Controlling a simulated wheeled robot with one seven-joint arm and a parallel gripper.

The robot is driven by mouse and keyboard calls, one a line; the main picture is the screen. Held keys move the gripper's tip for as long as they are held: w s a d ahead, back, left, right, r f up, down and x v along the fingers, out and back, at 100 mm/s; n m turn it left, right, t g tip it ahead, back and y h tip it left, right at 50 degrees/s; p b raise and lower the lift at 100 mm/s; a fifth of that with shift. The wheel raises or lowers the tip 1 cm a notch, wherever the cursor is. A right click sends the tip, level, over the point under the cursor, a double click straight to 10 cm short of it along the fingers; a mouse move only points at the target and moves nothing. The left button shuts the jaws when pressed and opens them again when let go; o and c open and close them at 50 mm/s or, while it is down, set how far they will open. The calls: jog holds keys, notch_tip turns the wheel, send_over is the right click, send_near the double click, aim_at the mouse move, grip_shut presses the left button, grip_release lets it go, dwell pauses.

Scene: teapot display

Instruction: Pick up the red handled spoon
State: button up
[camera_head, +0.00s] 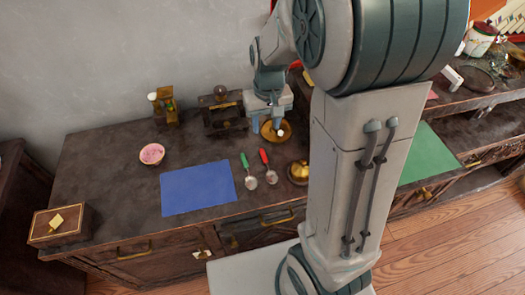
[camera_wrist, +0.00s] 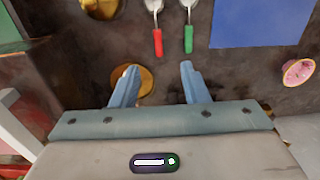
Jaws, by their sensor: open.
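The red handled spoon (camera_head: 268,168) lies on the dark counter, just right of a green handled spoon (camera_head: 247,171). In the wrist view the red handle (camera_wrist: 158,43) points toward my gripper, with the green handle (camera_wrist: 188,38) to its right. My gripper (camera_head: 266,124) hangs over the back of the counter, behind both spoons and apart from them. In the wrist view its two fingers (camera_wrist: 157,76) are spread with nothing between them. A round brass dish (camera_wrist: 146,82) shows below, partly hidden by the left finger.
A blue mat (camera_head: 197,188) lies left of the spoons, with a pink bowl (camera_head: 152,154) behind it. A gold pot (camera_head: 298,171) sits right of the spoons. A dark wooden stand (camera_head: 222,112) is left of my gripper. A box (camera_head: 62,226) stands at the left end.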

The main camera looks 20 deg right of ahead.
aim_at(264, 157)
jog(key=f, duration=0.5)
jog(key=w+f+b, duration=0.1)
jog(key=f, duration=0.4)
jog(key=w+f, duration=0.1)
jog(key=f, duration=0.5)
jog(key=shift+f, duration=0.1)
grip_shut()
